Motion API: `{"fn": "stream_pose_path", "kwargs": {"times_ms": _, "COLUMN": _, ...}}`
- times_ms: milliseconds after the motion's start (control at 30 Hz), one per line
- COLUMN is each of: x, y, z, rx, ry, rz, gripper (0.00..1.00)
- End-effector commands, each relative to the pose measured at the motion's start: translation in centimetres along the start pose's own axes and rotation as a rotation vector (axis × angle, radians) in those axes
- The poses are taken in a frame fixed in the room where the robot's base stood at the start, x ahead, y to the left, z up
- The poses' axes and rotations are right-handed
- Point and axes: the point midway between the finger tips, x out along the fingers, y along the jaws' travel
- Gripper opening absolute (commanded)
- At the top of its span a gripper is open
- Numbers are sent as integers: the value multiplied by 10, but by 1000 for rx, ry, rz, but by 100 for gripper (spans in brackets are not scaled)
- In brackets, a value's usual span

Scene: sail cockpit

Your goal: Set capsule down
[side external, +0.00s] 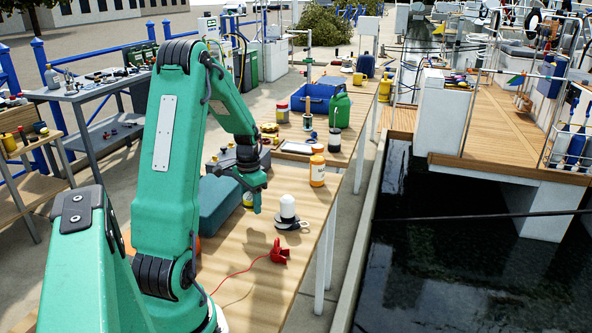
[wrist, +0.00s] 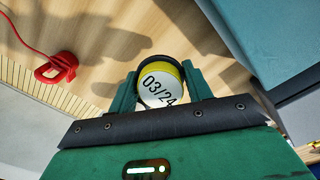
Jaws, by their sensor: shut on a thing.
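The capsule (wrist: 160,86) shows in the wrist view as a round yellow body with a white end marked 03/24 and a dark ring at its edge. It sits between the two green fingers of my gripper (wrist: 157,92), which is shut on it. In the side view my gripper (side external: 254,198) points down over the wooden table, and a small yellow and white part of the capsule (side external: 247,200) shows beside the fingers. The rest of it is hidden there. I cannot tell whether it touches the table.
A white domed thing on a dark base (side external: 287,210) stands right of my gripper. A red clip with a cord (side external: 279,252) lies nearer. A teal case (side external: 220,205) is close on the left. An orange-white bottle (side external: 317,170) stands farther back. Bare wood (side external: 245,290) lies in front.

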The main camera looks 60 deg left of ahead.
Motion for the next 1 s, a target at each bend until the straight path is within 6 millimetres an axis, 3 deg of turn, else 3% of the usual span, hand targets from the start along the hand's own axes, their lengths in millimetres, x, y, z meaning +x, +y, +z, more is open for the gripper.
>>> {"fn": "stream_pose_path", "kwargs": {"times_ms": 233, "x": 12, "y": -20, "z": 4, "rx": 0, "ry": 0, "rz": 0, "gripper": 26}}
{"fn": "stream_pose_path", "kwargs": {"times_ms": 467, "x": 14, "y": -21, "z": 4, "rx": 1, "ry": 0, "rz": 0, "gripper": 26}}
{"fn": "stream_pose_path", "kwargs": {"times_ms": 800, "x": 48, "y": -20, "z": 4, "rx": 1, "ry": -2, "rz": 2, "gripper": 26}}
{"fn": "stream_pose_path", "kwargs": {"times_ms": 1000, "x": 53, "y": -20, "z": 4, "rx": 0, "ry": 0, "rz": 0, "gripper": 26}}
